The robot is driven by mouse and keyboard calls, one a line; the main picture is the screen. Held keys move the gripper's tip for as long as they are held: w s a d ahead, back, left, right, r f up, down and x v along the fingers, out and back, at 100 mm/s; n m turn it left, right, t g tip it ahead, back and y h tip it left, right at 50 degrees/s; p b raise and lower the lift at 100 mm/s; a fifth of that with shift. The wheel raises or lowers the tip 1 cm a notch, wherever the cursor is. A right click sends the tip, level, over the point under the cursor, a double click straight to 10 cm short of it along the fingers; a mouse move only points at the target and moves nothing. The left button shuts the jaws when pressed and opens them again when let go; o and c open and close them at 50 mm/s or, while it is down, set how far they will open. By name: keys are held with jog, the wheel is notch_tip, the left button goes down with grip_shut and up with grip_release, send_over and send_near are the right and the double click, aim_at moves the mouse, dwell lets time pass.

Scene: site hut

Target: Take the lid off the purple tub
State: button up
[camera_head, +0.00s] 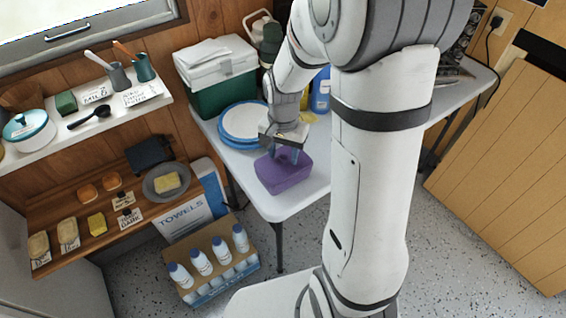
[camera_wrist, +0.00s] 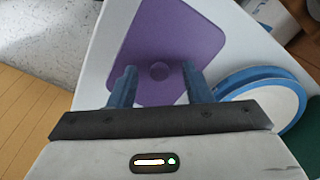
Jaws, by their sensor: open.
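The purple tub (camera_head: 283,176) stands on the white table near its front left corner, with its purple lid on top. In the wrist view the lid (camera_wrist: 178,40) is seen from above, with a small round knob (camera_wrist: 160,71) near its middle. My gripper (camera_head: 288,156) is over the tub and points down at it. Its two blue fingers (camera_wrist: 158,88) are open, one on each side of the knob in the picture, with nothing between them that I can see held. I cannot tell how far the fingertips are above the lid.
Blue-rimmed white plates (camera_head: 243,123) are stacked close beside the tub. A green cooler with a white top (camera_head: 217,80) and a blue bottle (camera_head: 320,92) stand behind. A box of white bottles (camera_head: 211,262) is on the floor. The table (camera_head: 302,198) is bare around the tub's front.

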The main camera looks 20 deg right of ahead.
jog(key=shift+f, duration=0.3)
jog(key=shift+c, duration=0.6)
grip_shut()
